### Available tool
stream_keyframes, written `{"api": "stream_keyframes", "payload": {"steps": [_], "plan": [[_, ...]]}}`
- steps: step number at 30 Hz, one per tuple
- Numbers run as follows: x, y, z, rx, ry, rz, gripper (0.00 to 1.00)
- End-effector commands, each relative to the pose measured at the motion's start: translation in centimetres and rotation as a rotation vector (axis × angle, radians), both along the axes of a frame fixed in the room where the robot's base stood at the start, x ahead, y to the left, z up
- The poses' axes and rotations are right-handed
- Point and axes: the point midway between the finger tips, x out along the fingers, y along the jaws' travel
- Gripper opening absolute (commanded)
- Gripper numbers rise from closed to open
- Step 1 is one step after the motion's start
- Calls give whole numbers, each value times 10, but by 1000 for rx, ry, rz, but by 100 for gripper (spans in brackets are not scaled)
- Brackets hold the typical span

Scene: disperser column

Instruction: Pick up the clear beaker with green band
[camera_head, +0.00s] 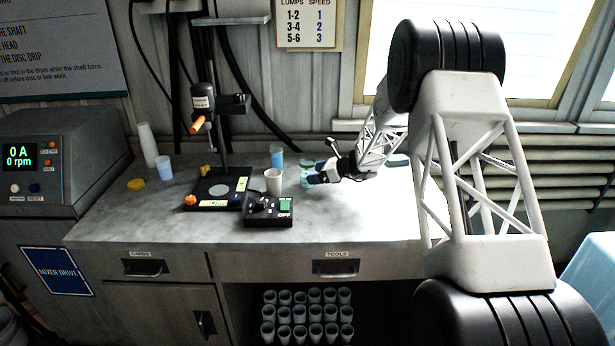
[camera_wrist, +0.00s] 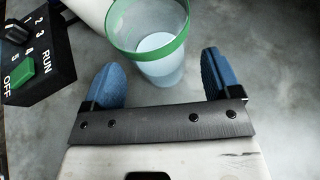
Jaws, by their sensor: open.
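The clear beaker with the green band (camera_wrist: 150,62) stands on the bench in the wrist view, just ahead of my gripper's fingers. In the head view the beaker (camera_head: 306,171) stands at the fingertips and is partly hidden by them. My gripper (camera_wrist: 162,80) is open. Its two blue fingers are spread, one on each lower side of the beaker. In the head view my gripper (camera_head: 313,178) reaches in from the right, low over the bench.
A white cup (camera_head: 273,182) stands close left of the beaker. A black control box (camera_head: 268,210) with a green OFF switch is in front of the cup. A blue cup (camera_head: 277,157) stands behind. The disperser stand (camera_head: 216,150) is further left. The bench (camera_head: 345,215) is clear in front.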

Motion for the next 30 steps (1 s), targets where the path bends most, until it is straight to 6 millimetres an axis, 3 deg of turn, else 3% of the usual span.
{"api": "stream_keyframes", "payload": {"steps": [9,26,30], "plan": [[8,24,-10,0,0,0,83],[8,25,-11,0,0,0,83],[8,25,-11,0,0,0,62]]}}
